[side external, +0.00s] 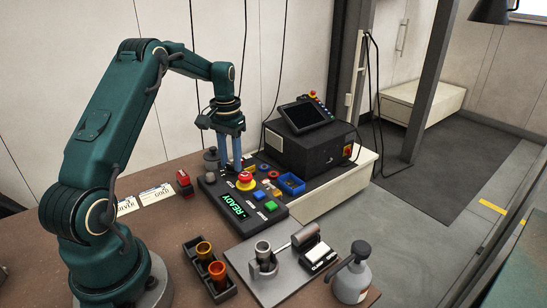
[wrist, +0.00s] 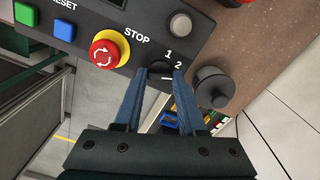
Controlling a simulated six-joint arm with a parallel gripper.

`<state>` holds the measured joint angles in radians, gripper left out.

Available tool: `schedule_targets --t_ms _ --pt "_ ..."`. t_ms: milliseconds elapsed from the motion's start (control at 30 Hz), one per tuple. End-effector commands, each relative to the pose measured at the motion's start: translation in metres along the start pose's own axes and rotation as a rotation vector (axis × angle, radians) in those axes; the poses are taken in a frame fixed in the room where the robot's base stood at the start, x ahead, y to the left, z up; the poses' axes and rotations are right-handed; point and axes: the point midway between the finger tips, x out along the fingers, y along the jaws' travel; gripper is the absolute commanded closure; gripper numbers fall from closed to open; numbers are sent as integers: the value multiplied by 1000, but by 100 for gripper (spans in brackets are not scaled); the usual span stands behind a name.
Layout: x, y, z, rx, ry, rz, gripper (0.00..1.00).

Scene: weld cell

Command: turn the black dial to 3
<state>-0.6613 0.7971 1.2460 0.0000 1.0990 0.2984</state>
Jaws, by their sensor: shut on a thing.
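The black dial (wrist: 160,71) sits on the dark control panel, between the fingertips of my gripper (wrist: 160,75) in the wrist view. My blue fingers are shut on it, one on each side. The numbers 1 and 2 show beside the dial. A short white mark shows between the fingers; I cannot tell whether it is the dial's pointer or part of a number. In the side view my gripper (side external: 229,166) points down at the far part of the control panel (side external: 223,205), and its fingers hide the dial.
A red stop button (side external: 246,180) on a yellow ring is close to my fingers. A grey lidded pot (side external: 211,160) stands just beyond the panel. A blue bin (side external: 291,184) and a black machine (side external: 305,148) are to the right. Cups in a rack (side external: 205,252) stand in front.

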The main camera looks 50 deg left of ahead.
Motion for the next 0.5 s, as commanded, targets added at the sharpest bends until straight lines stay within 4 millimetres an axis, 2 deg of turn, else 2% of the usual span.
schedule_targets --t_ms 200,500 --pt "-2 0 0 172 2 0 100" --pt "-2 0 0 324 2 -1 100"
